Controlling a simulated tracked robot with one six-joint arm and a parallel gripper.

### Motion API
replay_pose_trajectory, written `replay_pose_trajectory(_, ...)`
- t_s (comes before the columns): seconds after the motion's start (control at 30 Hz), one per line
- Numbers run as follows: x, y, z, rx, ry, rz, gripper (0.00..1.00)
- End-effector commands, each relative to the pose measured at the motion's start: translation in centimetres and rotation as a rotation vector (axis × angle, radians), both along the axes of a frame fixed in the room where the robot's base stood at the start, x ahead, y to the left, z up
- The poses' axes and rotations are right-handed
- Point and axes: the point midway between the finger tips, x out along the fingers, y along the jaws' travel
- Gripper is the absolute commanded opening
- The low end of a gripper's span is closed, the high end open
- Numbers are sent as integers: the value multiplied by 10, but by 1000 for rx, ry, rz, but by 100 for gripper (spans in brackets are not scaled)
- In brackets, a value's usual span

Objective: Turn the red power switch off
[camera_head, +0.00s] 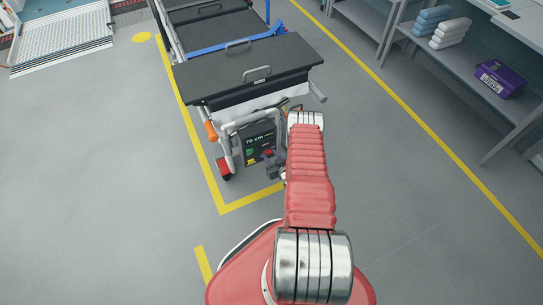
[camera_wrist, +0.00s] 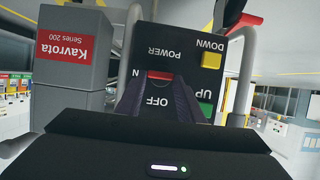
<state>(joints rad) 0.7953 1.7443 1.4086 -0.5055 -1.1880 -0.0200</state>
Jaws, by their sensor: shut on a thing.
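The red power switch (camera_wrist: 160,75) shows in the wrist view on a dark control panel (camera_wrist: 172,40), between the ON and OFF labels, under the POWER label. The lettering appears upside down. My gripper (camera_wrist: 160,82) is shut on the switch, its two dark fingers converging at it and covering part of it and of the ON label. I cannot tell which position the switch is in. In the head view the panel (camera_head: 257,145) sits low on the end of a stretcher, with my gripper (camera_head: 271,158) right at its front.
A yellow DOWN button (camera_wrist: 211,60) and a green UP button (camera_wrist: 206,109) lie beside the switch. A grey Kavrota box (camera_wrist: 70,65) and metal tubes flank the panel. The stretcher (camera_head: 250,70) stands above; shelving (camera_head: 460,65) is at right. Floor at left is clear.

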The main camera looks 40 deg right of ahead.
Motion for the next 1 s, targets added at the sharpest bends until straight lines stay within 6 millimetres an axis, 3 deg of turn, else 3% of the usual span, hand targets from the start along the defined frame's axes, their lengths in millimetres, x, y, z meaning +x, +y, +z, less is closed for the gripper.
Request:
replay_pose_trajectory(0.47, 1, 3, 0, -210, 62, -4, 12)
replay_pose_trajectory(1.0, 3, 12, -4, -690, 202, -3, 12)
